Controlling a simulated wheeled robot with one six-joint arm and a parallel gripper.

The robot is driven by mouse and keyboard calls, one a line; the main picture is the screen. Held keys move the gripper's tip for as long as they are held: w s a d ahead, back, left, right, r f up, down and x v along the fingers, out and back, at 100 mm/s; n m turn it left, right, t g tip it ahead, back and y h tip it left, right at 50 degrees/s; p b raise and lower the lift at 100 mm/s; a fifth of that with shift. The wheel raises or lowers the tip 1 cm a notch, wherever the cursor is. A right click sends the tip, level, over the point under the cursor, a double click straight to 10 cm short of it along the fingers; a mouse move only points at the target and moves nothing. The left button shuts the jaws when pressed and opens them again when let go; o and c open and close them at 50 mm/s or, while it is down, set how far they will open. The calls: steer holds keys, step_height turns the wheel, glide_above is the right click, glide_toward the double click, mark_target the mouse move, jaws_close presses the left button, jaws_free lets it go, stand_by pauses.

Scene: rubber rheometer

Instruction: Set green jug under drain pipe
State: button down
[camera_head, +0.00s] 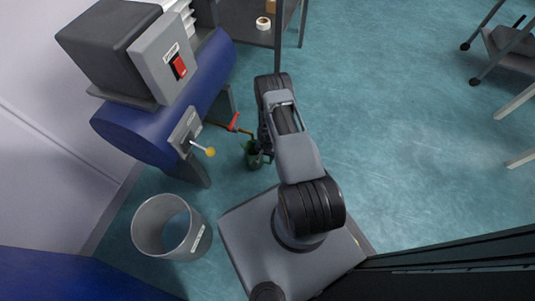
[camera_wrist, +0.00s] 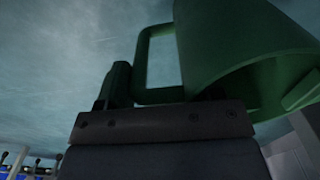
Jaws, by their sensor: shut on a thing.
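The green jug (camera_head: 252,158) is low near the floor, partly hidden by my arm in the head view. In the wrist view the jug (camera_wrist: 235,45) fills the upper right, with its loop handle (camera_wrist: 143,55) on its left side. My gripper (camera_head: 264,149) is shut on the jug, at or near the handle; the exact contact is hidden. The drain pipe (camera_head: 246,131) is brass-coloured with a red valve handle (camera_head: 234,122), and comes out from the blue tank (camera_head: 150,126). Its end is close to the jug; whether it is right above the mouth I cannot tell.
A grey bin (camera_head: 144,232) stands on the floor at lower left. A yellow-knobbed lever (camera_head: 209,152) sticks out from the tank. A dark shelf (camera_head: 252,33) holding a tape roll stands behind. The teal floor (camera_head: 390,120) to the right is clear.

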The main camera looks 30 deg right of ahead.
steer(key=shift+d+f, duration=0.1)
steer(key=shift+c, duration=1.3)
jaws_free()
step_height(320, 180, up, 12)
steer(key=p, duration=0.4)
steer(key=shift+p, duration=0.4)
